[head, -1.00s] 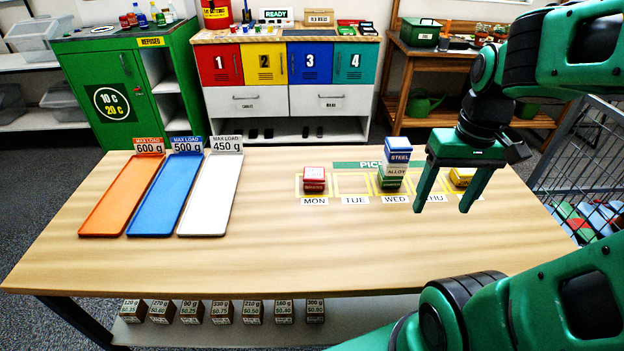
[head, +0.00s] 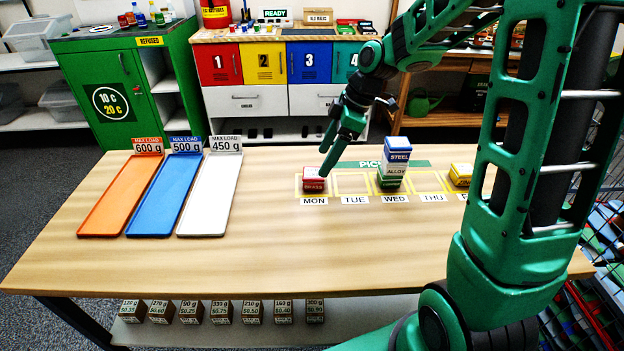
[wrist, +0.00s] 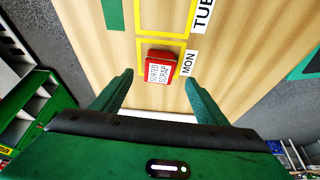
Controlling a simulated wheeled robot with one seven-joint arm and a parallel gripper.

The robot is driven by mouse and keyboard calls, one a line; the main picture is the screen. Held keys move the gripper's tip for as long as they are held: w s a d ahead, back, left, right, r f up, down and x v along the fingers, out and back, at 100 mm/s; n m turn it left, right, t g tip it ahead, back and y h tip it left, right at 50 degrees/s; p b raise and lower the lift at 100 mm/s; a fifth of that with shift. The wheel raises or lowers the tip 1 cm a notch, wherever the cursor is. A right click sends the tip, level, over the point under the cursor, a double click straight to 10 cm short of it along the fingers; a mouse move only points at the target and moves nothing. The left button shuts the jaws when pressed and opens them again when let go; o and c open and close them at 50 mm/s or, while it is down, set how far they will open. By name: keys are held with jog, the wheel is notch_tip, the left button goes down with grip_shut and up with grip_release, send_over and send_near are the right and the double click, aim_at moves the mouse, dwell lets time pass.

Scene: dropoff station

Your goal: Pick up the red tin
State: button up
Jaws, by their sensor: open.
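The red tin (head: 313,181) sits on the table at the MON label, with nothing stacked on it. In the wrist view the red tin (wrist: 159,66) lies ahead of and between my fingers, with a white label on its top. My gripper (head: 332,162) is just above and right of the tin in the head view. My gripper's fingers (wrist: 158,93) are spread apart and empty in the wrist view. I see no contact between them and the tin.
A stack of tins (head: 393,170) stands at WED, and a yellow tin (head: 461,174) sits farther right. Orange (head: 122,194), blue (head: 166,194) and white (head: 210,196) trays lie on the left. The front of the table (head: 290,260) is clear.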

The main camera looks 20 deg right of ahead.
aim_at(314, 172)
jog(key=shift+w+x, duration=0.1)
jog(key=shift+x, duration=1.8)
jog(key=shift+w+x, duration=0.15)
jog(key=shift+x, duration=1.8)
jog(key=shift+a+r, duration=0.1)
jog(key=shift+c, duration=0.7)
jog(key=c, duration=1.1)
jog(key=shift+r, duration=0.1)
jog(key=shift+c, duration=0.2)
